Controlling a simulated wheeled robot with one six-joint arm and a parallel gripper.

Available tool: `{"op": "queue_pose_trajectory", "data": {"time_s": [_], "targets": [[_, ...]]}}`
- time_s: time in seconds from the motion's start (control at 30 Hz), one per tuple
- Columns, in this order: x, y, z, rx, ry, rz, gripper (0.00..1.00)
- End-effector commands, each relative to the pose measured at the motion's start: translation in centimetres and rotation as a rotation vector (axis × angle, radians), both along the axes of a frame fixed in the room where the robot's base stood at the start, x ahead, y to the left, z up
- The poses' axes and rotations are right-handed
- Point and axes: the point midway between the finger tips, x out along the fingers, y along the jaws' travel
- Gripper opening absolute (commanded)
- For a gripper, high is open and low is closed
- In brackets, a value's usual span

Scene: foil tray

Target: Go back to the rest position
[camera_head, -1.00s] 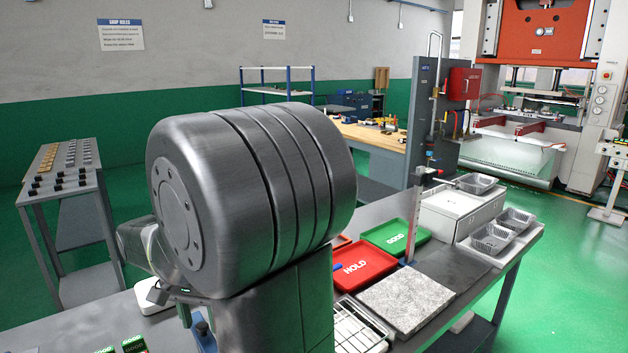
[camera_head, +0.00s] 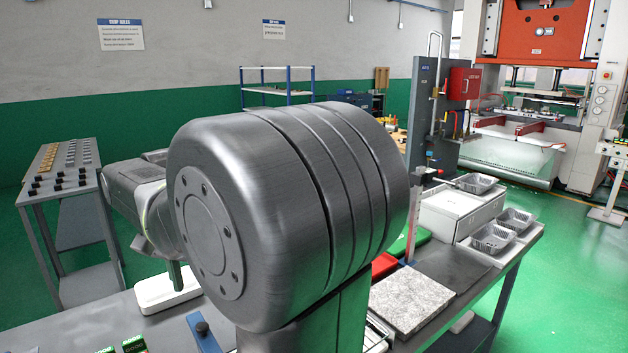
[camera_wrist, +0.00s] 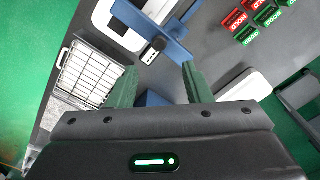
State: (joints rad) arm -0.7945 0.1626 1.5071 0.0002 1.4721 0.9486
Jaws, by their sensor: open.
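My gripper (camera_wrist: 160,82) shows in the wrist view with its two green fingers apart and nothing between them. It is above the grey bench (camera_wrist: 218,45), pointing toward a blue fixture (camera_wrist: 150,25) with a dark knob. In the head view my large grey arm joint fills the middle and hides much of the bench. One green finger (camera_head: 180,275) shows left of the joint, close to a white flat device (camera_head: 165,290); the other is hidden.
A wire rack (camera_wrist: 88,72) lies left of my gripper in the wrist view. Red HOLD tags (camera_wrist: 235,18) and green GOOD tags (camera_wrist: 270,16) lie at upper right. In the head view, a stone plate (camera_head: 410,298) and a tall post (camera_head: 412,225) stand right of my arm.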

Motion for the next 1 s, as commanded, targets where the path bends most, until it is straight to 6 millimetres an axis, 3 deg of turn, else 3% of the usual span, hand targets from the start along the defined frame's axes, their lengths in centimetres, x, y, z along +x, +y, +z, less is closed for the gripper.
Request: {"op": "queue_pose_trajectory", "data": {"time_s": [0.47,1.0], "targets": [[-0.1,-0.1,-9.8,-0.004,0.004,0.000,0.45],[1.2,-1.2,-9.5,0.000,-0.001,0.322,0.45]]}}
